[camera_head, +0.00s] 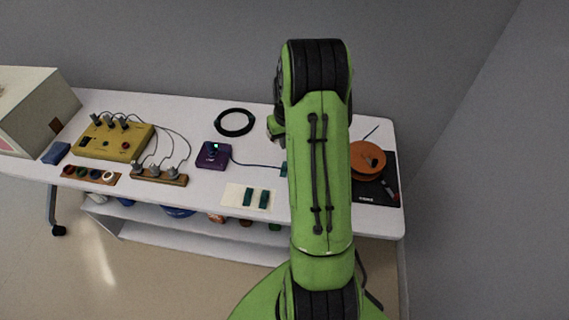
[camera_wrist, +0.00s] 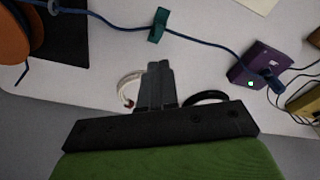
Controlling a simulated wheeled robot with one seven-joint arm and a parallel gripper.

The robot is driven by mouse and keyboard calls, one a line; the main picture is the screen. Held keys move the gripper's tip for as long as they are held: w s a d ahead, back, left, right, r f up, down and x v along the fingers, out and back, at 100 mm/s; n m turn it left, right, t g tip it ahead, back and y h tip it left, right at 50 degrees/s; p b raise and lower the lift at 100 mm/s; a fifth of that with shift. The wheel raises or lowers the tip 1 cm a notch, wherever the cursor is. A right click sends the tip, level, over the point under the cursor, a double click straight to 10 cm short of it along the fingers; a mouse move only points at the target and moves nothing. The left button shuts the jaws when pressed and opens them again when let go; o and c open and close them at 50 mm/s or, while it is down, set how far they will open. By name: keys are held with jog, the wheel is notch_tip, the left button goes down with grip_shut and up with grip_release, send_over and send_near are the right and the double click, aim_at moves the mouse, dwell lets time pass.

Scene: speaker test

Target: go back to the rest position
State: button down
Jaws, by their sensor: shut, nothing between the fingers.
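My gripper (camera_wrist: 158,66) shows in the wrist view with its two dark fingers together and nothing between them. It is over the white table (camera_wrist: 108,62), near the edge with the grey wall. A teal piece (camera_wrist: 159,25) on a blue cable (camera_wrist: 203,42) lies beyond the fingertips. In the head view my green arm rises over the right part of the table (camera_head: 225,187). The arm hides the gripper there, along with part of the tabletop.
A purple box (camera_head: 213,156), yellow panel (camera_head: 113,143), black cable ring (camera_head: 235,122) and white card with teal strips (camera_head: 235,194) lie left of my arm. An orange spool (camera_head: 366,156) on a black mat (camera_head: 376,192) lies close on its right. Grey walls stand behind and right.

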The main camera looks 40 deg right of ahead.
jog(key=shift+f, duration=0.1)
dwell(0.3)
jog(key=s+a+r+n+t+p, duration=0.1)
jog(key=s+a+r, duration=0.1)
jog(key=a+r, duration=0.65)
jog(key=s+a+r+n+t+p, duration=0.1)
jog(key=s+a+r, duration=0.2)
jog(key=a+r, duration=0.6)
jog(key=s+a+r+n+t+p, duration=0.1)
jog(key=s+a+r, duration=0.2)
jog(key=s, duration=0.4)
jog(key=s+a+r+n+t, duration=0.1)
jog(key=s+a+r, duration=0.2)
jog(key=s+a, duration=0.2)
jog(key=s, duration=0.3)
jog(key=shift+a+r+y+p, duration=0.3)
jog(key=shift+y+p, duration=0.05)
jog(key=shift+y, duration=0.05)
